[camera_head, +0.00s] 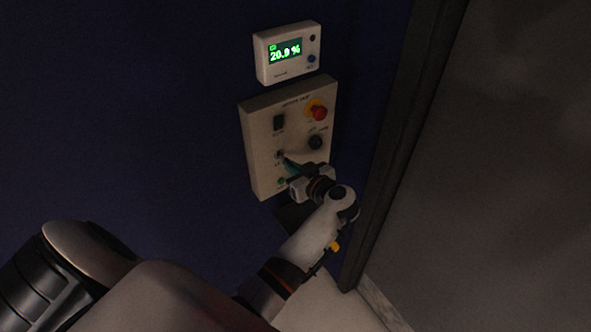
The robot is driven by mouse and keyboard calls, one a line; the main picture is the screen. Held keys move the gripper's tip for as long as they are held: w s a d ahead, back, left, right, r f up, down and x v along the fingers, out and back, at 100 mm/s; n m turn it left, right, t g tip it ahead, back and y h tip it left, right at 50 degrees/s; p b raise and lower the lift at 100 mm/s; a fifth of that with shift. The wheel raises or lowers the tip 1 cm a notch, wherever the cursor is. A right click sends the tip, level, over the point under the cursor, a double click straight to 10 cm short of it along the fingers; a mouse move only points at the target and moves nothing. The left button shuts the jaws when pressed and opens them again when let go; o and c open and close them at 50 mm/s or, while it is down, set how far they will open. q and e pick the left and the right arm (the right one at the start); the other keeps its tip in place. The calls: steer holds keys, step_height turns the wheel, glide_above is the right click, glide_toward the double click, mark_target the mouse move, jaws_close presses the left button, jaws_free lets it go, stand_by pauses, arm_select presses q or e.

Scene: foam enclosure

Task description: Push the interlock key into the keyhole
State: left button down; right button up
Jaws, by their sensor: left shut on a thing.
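The control panel (260,147) is a beige box on the dark blue wall. My left gripper (291,169) is at the lower part of the panel, shut on a small teal item that looks like the interlock key (289,162). The key points up and left toward a small dark spot on the panel (280,154) that looks like the keyhole. The tip is at or very near it; I cannot tell whether it is inside. The gripper hides part of the panel's lower right. My right gripper is not in view.
The panel also has a red button (319,112) on a yellow base, a black rocker switch (279,122) and a black knob (315,142). A white display unit (287,53) reading 20.9 % is above. A dark door frame (405,130) stands close on the right.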

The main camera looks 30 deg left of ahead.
arm_select(q)
steer(key=shift+w+a, duration=0.25)
steer(key=shift+a, duration=0.35)
steer(key=shift+w+a, duration=0.25)
steer(key=shift+a, duration=0.35)
steer(key=c, duration=1.5)
jaws_free()
steer(key=shift+o, duration=0.2)
